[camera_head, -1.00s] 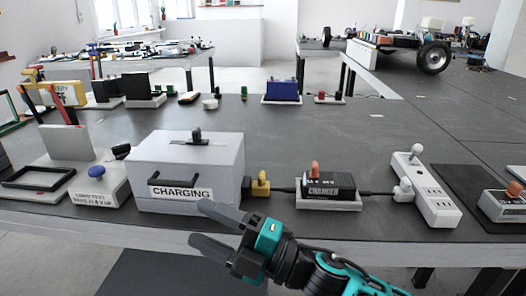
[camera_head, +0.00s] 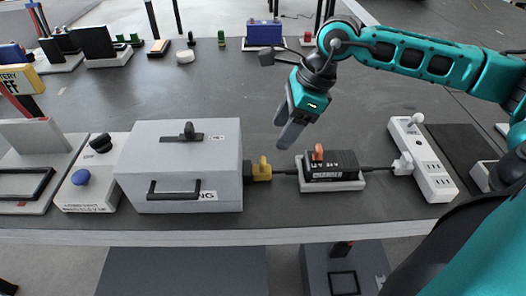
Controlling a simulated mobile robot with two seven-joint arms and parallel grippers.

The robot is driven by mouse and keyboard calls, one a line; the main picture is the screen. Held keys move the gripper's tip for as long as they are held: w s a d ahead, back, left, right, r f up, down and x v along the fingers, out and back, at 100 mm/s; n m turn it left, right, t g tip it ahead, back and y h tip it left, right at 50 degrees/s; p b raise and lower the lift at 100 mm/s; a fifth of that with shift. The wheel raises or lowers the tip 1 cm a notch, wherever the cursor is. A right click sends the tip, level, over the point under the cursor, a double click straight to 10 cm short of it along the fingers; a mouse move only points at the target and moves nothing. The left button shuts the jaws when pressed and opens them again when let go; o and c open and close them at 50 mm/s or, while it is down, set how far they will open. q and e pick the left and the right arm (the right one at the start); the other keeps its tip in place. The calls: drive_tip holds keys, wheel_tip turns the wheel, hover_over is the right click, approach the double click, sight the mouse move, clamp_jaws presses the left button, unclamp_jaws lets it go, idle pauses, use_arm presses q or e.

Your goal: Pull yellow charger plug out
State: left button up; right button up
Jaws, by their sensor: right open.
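The yellow charger plug (camera_head: 261,170) sits at the right side of the grey charging box (camera_head: 180,175), against a dark socket on the box's side. A black cable runs from the plug to the black charger (camera_head: 331,166) with an orange knob on top. My right gripper (camera_head: 286,133) is open and empty, pointing down above and slightly to the right of the plug, apart from it. Its arm reaches in from the right. My left gripper is not in view.
A white power strip (camera_head: 424,165) with a white plug stands right of the charger. A white box with a blue button (camera_head: 81,178) is at the left. A blue box (camera_head: 264,33) and small items line the back. The table between is clear.

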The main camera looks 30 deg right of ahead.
sight(265, 159)
drive_tip(key=x, duration=1)
clamp_jaws()
idle(0.4)
